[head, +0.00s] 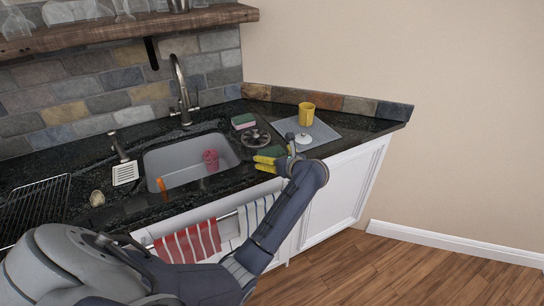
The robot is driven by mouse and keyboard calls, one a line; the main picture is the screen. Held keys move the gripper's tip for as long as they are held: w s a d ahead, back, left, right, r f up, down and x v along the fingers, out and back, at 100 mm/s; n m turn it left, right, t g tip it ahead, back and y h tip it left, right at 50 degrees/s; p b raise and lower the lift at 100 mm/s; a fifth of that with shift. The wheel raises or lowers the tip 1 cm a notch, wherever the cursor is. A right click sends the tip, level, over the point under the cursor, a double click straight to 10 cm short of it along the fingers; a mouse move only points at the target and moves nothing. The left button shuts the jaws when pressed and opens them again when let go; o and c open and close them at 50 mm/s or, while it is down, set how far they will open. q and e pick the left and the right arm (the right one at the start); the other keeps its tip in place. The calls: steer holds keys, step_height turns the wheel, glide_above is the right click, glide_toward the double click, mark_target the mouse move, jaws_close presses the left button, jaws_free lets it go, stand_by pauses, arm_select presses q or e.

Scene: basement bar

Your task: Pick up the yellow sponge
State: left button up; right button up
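A yellow sponge with green parts (264,159) is at the front edge of the dark counter, right of the sink. My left gripper (287,154) is just to the right of it, close to its right end. The arm and wrist cover part of the gripper, and its fingers are too small to tell whether they are open or touch the sponge. My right gripper is not in view.
A dark round strainer (256,138) and a pink-and-green sponge (243,121) lie behind the yellow sponge. A yellow cup (306,114) stands on a grey mat (325,131). The sink (165,165) holds a pink item (210,160). Striped towels (187,243) hang in front.

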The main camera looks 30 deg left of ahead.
arm_select(q)
steer(key=c, duration=0.4)
steer(key=shift+r, duration=0.1)
steer(key=shift+c, duration=0.2)
